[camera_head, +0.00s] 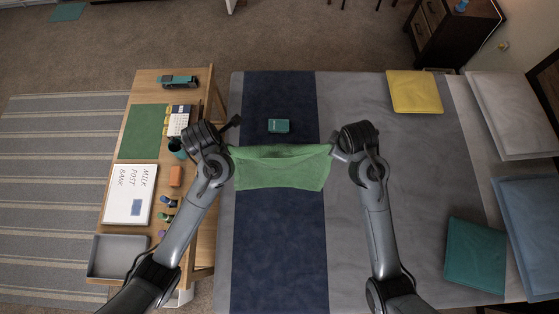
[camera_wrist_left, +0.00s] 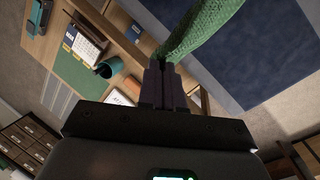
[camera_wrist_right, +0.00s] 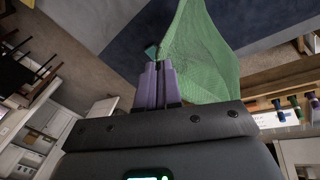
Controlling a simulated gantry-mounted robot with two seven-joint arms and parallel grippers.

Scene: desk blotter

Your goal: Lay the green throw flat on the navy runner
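The green throw (camera_head: 280,170) hangs stretched between my two grippers over the navy runner (camera_head: 280,245), its upper edge sagging slightly. My left gripper (camera_head: 232,150) is shut on the throw's left corner; in the left wrist view the throw (camera_wrist_left: 200,25) runs from the closed fingers (camera_wrist_left: 160,70). My right gripper (camera_head: 335,150) is shut at the throw's right corner; in the right wrist view the throw (camera_wrist_right: 200,60) spreads from the closed fingers (camera_wrist_right: 157,70). Whether the throw's lower edge touches the runner I cannot tell.
A small teal box (camera_head: 278,126) sits on the runner just beyond the throw. A yellow cushion (camera_head: 414,92) and a teal cushion (camera_head: 475,255) lie on the grey bed cover (camera_head: 400,150).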

